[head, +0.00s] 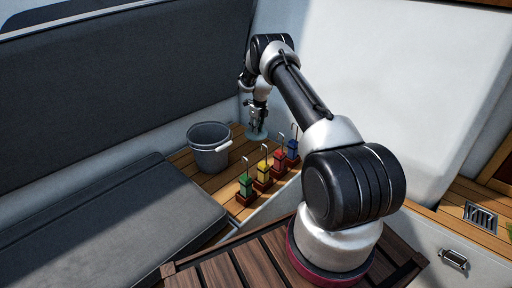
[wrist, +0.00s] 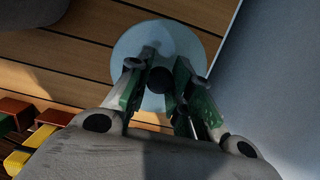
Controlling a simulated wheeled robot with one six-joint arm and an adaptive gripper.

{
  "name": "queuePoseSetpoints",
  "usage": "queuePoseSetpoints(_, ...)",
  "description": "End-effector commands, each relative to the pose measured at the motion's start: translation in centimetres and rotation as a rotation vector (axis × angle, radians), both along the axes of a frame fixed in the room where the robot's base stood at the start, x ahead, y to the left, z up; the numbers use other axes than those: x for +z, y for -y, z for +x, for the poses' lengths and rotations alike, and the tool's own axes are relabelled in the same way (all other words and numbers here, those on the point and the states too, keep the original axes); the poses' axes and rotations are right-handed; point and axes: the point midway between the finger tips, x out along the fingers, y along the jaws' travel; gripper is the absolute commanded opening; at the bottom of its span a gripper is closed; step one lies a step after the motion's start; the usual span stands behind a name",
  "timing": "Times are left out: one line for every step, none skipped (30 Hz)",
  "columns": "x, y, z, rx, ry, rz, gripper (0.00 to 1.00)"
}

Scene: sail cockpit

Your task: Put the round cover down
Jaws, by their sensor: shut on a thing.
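The round cover is a pale blue-grey disc with a dark knob in its middle. In the wrist view the round cover (wrist: 190,36) lies flat beneath my gripper (wrist: 160,80), whose two fingers are shut on the knob. In the head view the cover (head: 256,136) shows small in the far corner, at or just above the wooden deck, with my gripper (head: 257,122) upright over it. I cannot tell whether its underside touches the deck. My fingers hide part of the disc.
A grey bucket (head: 209,150) stands left of the cover. Several coloured blocks with wire hooks, green (head: 246,188), yellow (head: 264,173), red (head: 279,161) and blue (head: 293,149), stand in a row nearby. A white wall (wrist: 270,60) is close on the right. Cushioned seats (head: 100,220) lie left.

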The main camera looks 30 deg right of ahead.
Motion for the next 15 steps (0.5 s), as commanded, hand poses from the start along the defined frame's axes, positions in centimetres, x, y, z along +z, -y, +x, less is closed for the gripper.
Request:
queuePoseSetpoints(-1.3,0.0,-0.2,-0.003,-0.005,0.001,0.00)
queuePoseSetpoints(-1.9,0.0,-0.1,-0.003,-0.004,0.001,0.00)
queuePoseSetpoints(-2.7,0.0,-0.1,-0.002,-0.004,0.001,0.00)
queuePoseSetpoints(-3.2,0.0,-0.1,-0.002,-0.004,0.001,0.00)
queuePoseSetpoints(-3.7,0.0,-0.1,-0.002,-0.002,0.001,0.00)
queuePoseSetpoints(-4.2,0.0,-0.1,-0.001,-0.002,0.000,0.00)
queuePoseSetpoints(-4.5,0.0,0.0,-0.001,-0.001,0.001,0.00)
queuePoseSetpoints(-4.7,0.0,0.0,-0.001,-0.001,0.001,0.00)
queuePoseSetpoints(-5.0,0.0,-0.1,0.000,-0.001,0.001,0.00)
queuePoseSetpoints(-5.2,0.0,-0.1,0.000,-0.001,0.001,0.00)
queuePoseSetpoints(-5.5,-0.1,-0.1,0.000,-0.003,0.001,0.00)
queuePoseSetpoints(-5.9,-0.1,-0.1,0.000,-0.003,0.001,0.00)
queuePoseSetpoints(-6.3,-0.1,-0.1,0.000,-0.003,0.001,0.00)
queuePoseSetpoints(-6.8,-0.1,-0.1,0.000,-0.003,0.001,0.00)
queuePoseSetpoints(-7.5,-0.1,-0.2,0.000,-0.004,0.002,0.00)
